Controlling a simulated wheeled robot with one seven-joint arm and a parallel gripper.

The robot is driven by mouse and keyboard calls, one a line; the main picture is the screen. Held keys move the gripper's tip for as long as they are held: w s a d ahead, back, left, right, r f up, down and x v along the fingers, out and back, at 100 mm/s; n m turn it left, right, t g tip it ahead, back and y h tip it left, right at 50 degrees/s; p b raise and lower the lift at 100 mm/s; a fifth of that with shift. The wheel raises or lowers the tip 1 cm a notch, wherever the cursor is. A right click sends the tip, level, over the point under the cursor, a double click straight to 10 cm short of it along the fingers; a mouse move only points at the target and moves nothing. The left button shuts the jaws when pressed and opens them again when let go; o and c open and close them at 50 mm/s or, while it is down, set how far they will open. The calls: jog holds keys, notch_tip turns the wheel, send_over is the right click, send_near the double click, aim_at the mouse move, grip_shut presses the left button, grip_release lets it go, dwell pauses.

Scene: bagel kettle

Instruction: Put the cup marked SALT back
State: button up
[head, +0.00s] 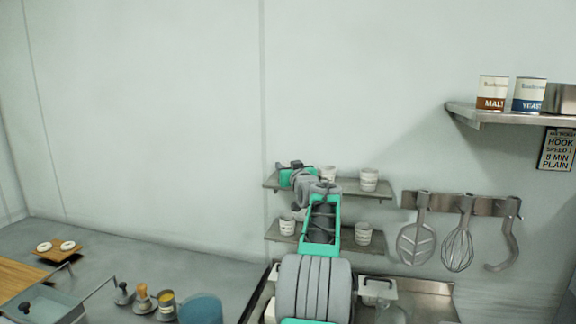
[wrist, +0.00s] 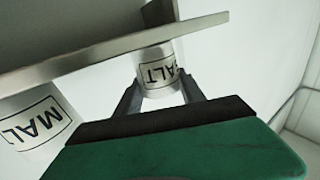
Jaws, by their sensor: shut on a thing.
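My gripper (wrist: 160,86) is shut on a white cup (wrist: 157,70) in the wrist view, with one dark finger on each side of it. I cannot tell whether the cup touches the board. In the head view my gripper (head: 297,176) is at the left end of the upper small shelf (head: 345,188), and the held cup is hidden there.
Another cup (wrist: 38,122), lettered MAL, is close by on the left in the wrist view. White cups (head: 369,179) stand on the upper shelf and others (head: 363,234) on the lower shelf (head: 272,234). Utensils (head: 458,235) hang to the right. The wall left of the shelves is clear.

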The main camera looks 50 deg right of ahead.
jog(key=shift+f, duration=0.25)
jog(key=o, duration=1.3)
jog(key=shift+r, duration=0.1)
jog(key=shift+o, duration=0.2)
